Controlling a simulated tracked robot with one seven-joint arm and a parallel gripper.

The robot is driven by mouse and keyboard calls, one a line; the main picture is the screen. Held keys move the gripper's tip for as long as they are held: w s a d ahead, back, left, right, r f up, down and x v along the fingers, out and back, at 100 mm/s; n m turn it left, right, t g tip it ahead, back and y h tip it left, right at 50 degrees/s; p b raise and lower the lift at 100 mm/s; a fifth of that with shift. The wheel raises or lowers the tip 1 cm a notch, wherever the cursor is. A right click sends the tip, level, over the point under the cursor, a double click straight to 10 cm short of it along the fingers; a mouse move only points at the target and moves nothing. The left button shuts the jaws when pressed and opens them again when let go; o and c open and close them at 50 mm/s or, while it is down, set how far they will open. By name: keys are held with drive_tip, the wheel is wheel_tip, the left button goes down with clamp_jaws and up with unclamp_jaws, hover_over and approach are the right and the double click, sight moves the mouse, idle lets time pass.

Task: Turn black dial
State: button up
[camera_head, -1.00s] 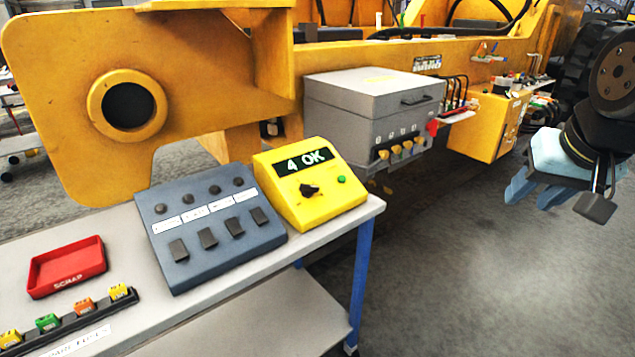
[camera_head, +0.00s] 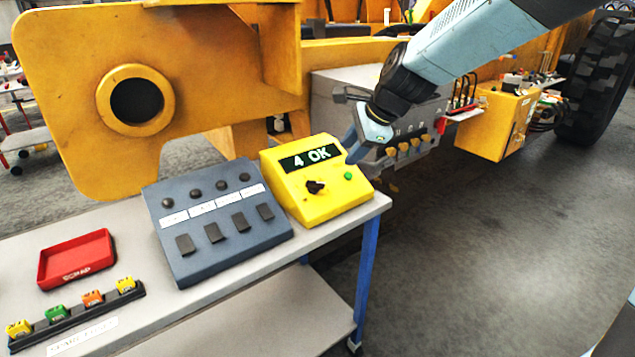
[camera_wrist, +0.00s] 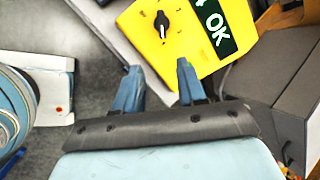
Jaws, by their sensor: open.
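The black dial (camera_head: 315,187) sits on the sloped face of a yellow box (camera_head: 338,206), below a display reading "4 OK" (camera_head: 306,157) and left of a green button (camera_head: 348,175). In the wrist view the dial (camera_wrist: 161,21) is near the top, with a white pointer mark on it, and the yellow box (camera_wrist: 186,48) lies beyond the fingertips. My gripper (camera_head: 352,152) is beside the box's upper right edge in the head view, apart from the dial. In the wrist view my gripper (camera_wrist: 159,68) has its two blue fingers apart with nothing between them.
A grey switch panel (camera_head: 222,250) stands left of the box on the bench (camera_head: 300,262). A red scrap tray (camera_head: 76,258) and a rack of colored blocks (camera_head: 75,318) are farther left. A grey cabinet (camera_head: 330,95) is behind my gripper.

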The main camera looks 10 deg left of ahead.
sight(317, 182)
drive_tip(key=shift+m, duration=0.4)
drive_tip(key=x, duration=0.5)
drive_tip(key=a+x, duration=0.1)
drive_tip(key=x, duration=0.9)
drive_tip(key=shift+a, duration=0.4)
drive_tip(key=c, duration=0.7)
